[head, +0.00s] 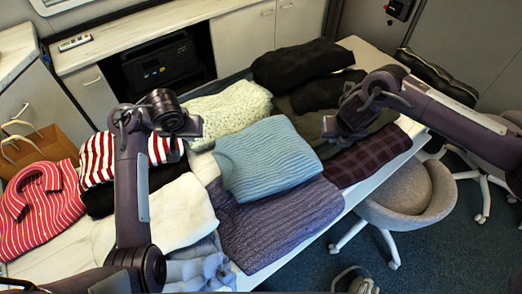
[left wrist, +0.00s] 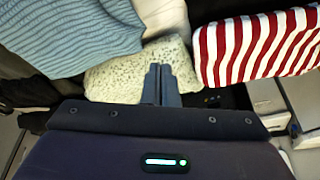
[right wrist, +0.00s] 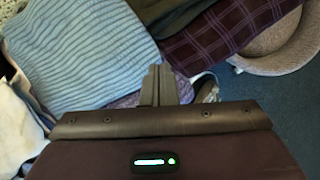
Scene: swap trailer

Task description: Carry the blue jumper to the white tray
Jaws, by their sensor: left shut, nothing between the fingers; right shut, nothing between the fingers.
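The blue jumper (head: 266,158) is light blue, ribbed and folded. It lies on top of a purple knitted jumper (head: 280,222) in the middle of the table. It also shows in the left wrist view (left wrist: 65,35) and the right wrist view (right wrist: 78,52). My left gripper (head: 192,126) is shut and empty, above the clothes to the left of the blue jumper and apart from it. My right gripper (head: 332,126) is shut and empty, above the clothes just right of the jumper. I cannot make out a white tray in any view.
Folded clothes crowd the table: a speckled cream jumper (head: 230,110), a red-striped top (head: 42,208), a white garment (head: 188,212), a dark plaid piece (head: 368,157) and black garments (head: 300,63). A grey stool (head: 412,195) stands at the right. A paper bag (head: 38,150) is at the left.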

